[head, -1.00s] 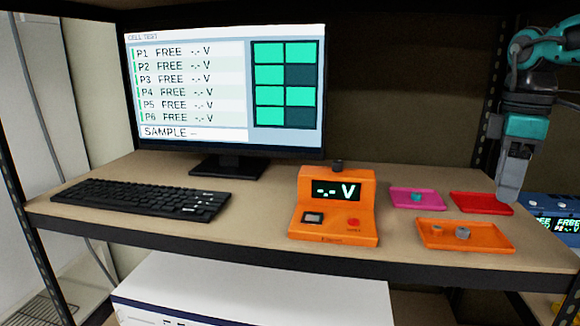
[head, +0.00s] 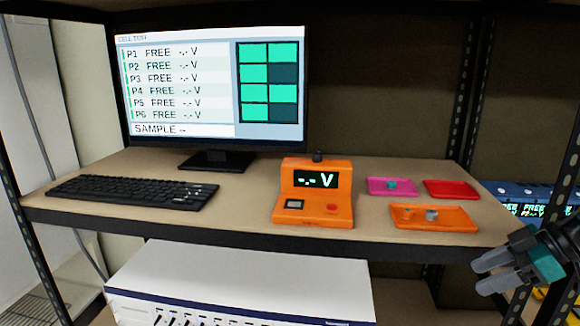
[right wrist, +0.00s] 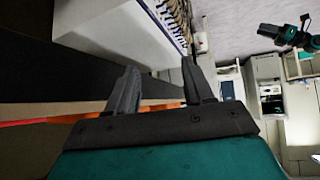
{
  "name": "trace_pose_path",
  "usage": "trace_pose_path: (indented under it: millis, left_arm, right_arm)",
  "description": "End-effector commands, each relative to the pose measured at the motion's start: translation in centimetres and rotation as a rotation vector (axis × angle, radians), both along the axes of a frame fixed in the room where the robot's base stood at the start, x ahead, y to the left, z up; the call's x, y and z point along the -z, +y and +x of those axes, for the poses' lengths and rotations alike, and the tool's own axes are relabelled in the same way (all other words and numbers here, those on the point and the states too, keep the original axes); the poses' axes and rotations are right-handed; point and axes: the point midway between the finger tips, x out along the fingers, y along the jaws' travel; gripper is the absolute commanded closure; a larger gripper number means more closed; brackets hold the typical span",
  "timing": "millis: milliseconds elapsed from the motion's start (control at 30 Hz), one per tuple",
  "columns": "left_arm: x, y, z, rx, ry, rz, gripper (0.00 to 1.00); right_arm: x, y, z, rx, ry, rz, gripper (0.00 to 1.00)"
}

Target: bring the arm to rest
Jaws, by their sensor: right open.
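My right gripper (head: 484,276) is at the lower right of the head view, in front of and below the shelf's front edge, to the right of the trays. Its fingers point left and are apart, with nothing between them. In the right wrist view the two grey fingers (right wrist: 158,90) stand open and empty. My left gripper is not in the head view.
The shelf (head: 240,205) carries a keyboard (head: 133,197), a monitor (head: 210,90), an orange voltage tester (head: 313,208), and pink (head: 376,193), red (head: 450,190) and orange (head: 460,222) trays. A white unit (head: 240,270) stands below. A blue device (head: 530,192) is at the right.

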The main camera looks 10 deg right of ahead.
Motion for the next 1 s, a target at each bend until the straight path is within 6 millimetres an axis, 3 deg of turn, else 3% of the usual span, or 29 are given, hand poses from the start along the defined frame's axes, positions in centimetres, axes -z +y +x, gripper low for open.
trace_pose_path:
  millis: [33, 267, 567, 800, 1000]
  left_arm:
    - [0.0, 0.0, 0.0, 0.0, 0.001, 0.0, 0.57]
    - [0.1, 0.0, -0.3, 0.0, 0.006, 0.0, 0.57]
    - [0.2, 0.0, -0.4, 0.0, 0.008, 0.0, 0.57]
    - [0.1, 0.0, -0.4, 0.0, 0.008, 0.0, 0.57]
    - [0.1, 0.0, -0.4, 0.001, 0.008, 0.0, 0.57]
  right_arm:
    - [2.0, 0.2, -0.6, 0.027, -0.048, 0.052, 0.48]
    - [9.2, 2.0, -2.9, 0.177, -0.257, 0.168, 0.48]
    - [17.6, 6.8, -6.6, 0.449, -0.39, 0.193, 0.48]
    - [22.8, 13.3, -9.8, 0.648, -0.355, 0.158, 0.48]
    - [25.1, 20.0, -12.0, 0.749, -0.253, 0.132, 0.48]
